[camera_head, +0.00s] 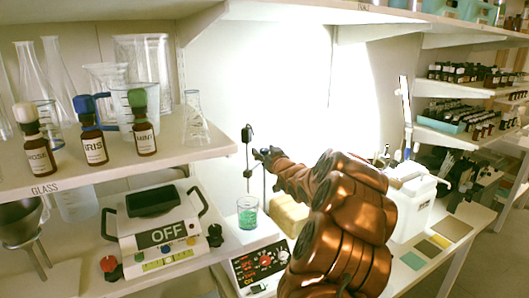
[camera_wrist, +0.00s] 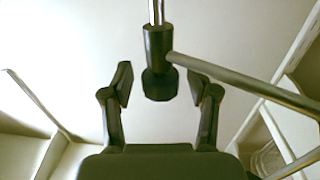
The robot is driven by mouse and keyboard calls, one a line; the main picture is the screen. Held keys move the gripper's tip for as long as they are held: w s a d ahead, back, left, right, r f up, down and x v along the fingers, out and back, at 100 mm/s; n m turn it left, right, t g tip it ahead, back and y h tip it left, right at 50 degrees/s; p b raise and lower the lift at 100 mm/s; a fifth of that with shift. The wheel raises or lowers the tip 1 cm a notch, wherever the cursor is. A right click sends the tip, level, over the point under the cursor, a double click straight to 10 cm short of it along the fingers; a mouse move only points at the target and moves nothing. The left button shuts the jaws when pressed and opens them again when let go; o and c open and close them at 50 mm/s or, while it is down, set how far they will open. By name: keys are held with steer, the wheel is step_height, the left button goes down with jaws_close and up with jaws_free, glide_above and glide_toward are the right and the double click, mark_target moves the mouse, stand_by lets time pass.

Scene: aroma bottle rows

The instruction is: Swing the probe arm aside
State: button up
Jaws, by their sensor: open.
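The probe arm shows in the wrist view as a thin metal rod (camera_wrist: 240,82) joined to a black cylindrical holder (camera_wrist: 158,50). In the head view its slim black probe (camera_head: 247,134) hangs upright above a beaker of green liquid (camera_head: 247,216). The beaker stands on a white hotplate unit (camera_head: 262,262) with a red-and-black panel. My gripper (camera_wrist: 160,88) is open. The lower end of the black holder appears between its two fingertips, with gaps on both sides; I see no contact. In the head view my gripper (camera_head: 264,154) is just right of the probe, partly hidden by my arm.
A shelf at left holds ROSE (camera_head: 37,150), IRIS (camera_head: 92,143) and MINT (camera_head: 142,128) bottles and glassware. Below it stands a device reading OFF (camera_head: 160,236). A yellow block (camera_head: 289,214) is behind my arm. A white container (camera_head: 412,200) stands at right.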

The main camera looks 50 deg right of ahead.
steer(key=shift+c, duration=0.2)
jaws_close()
stand_by(0.3)
